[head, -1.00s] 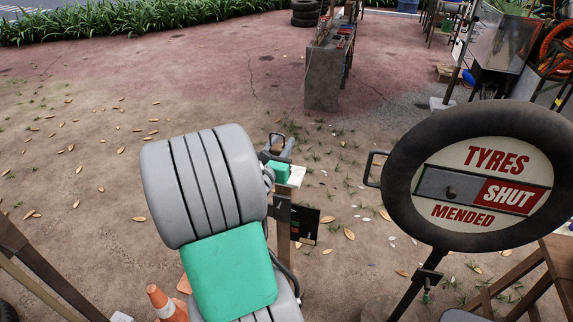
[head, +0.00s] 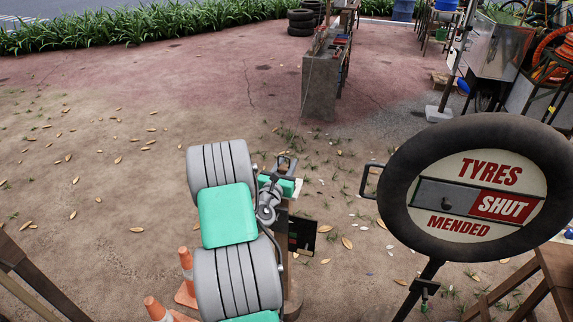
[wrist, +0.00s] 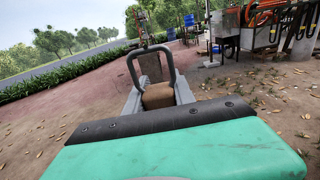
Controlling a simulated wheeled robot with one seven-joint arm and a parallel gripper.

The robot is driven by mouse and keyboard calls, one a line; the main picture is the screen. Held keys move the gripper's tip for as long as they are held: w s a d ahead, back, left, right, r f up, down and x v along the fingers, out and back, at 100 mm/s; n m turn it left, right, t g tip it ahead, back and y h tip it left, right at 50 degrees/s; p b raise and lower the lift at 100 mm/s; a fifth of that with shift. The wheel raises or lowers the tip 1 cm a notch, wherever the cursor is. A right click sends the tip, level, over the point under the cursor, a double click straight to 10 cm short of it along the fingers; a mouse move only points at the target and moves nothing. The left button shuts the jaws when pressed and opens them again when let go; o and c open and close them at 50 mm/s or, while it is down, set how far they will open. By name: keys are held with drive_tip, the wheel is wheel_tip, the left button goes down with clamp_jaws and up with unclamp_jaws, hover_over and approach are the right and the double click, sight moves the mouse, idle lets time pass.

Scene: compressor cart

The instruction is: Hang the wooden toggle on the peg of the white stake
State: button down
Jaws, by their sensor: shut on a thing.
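My gripper (head: 284,168) is shut on the brown wooden toggle (wrist: 158,96), which sits between its two grey fingers in the wrist view. A dark loop (wrist: 150,68) stands up over the toggle. In the head view the gripper is just beyond my grey and green arm, and the toggle is small and hard to make out. A small white piece (head: 298,187) shows beside the gripper; I cannot tell whether it is the top of the white stake. No peg can be made out in either view, and my arm hides much of that spot.
A round tyre sign (head: 480,190) on a dark stand is close at the right, with a handle toward my gripper. A black board (head: 303,234) is below the gripper. Orange cones (head: 187,270) are at lower left. A grey block (head: 322,85) stands farther back. Open ground lies left.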

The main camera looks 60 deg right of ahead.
drive_tip(key=shift+f, duration=0.4)
drive_tip(key=c, duration=1.1)
unclamp_jaws()
drive_tip(key=shift+o, duration=0.2)
drive_tip(key=shift+r+b, duration=0.1)
drive_tip(key=shift+b, duration=0.25)
